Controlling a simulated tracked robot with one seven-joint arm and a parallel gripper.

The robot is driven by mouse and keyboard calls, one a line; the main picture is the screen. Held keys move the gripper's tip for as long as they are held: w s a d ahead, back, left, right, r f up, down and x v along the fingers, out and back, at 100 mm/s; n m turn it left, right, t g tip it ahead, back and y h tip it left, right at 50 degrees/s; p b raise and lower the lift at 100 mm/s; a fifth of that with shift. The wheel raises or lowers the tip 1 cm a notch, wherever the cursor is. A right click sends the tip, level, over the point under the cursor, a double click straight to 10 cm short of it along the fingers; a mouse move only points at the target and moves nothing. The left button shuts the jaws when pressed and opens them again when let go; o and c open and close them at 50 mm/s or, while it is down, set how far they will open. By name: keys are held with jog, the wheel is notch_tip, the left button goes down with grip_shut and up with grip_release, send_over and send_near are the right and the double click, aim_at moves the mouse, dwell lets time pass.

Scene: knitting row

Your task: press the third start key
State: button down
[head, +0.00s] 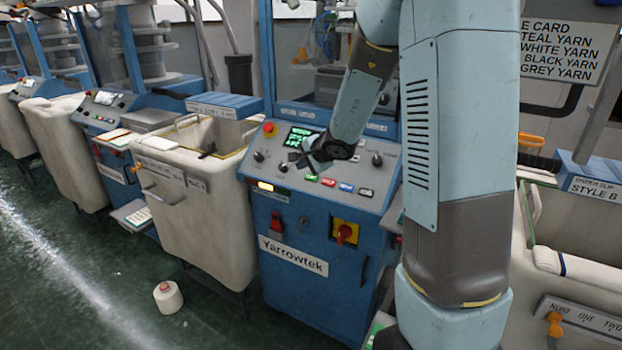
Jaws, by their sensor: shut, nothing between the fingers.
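The blue Yarrowtek machine's sloped grey control panel (375,180) faces me near the middle of the head view. My gripper (300,160) is shut and empty, over the panel's left half, just up and left of the green key. I cannot tell whether it touches the panel. My arm and gripper cover part of the panel.
The panel also carries dark knobs (376,160) and a red stop button (269,128). A red-and-yellow switch (344,232) is on the front. Cream bins (200,235) and another panel (106,100) stand left. A yarn cone (168,297) stands on the floor (90,270).

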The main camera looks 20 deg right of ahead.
aim_at(311, 177)
jog(key=shift+w+d+f, duration=0.45)
jog(key=shift+f, duration=0.35)
jog(key=shift+w+d+f, duration=0.4)
jog(key=shift+f, duration=0.35)
jog(key=shift+w+d+f, duration=0.45)
jog(key=shift+f, duration=0.35)
jog(key=shift+w+d+f, duration=0.1)
jog(key=shift+f, duration=0.05)
dwell(0.3)
jog(key=shift+d+f, duration=0.1)
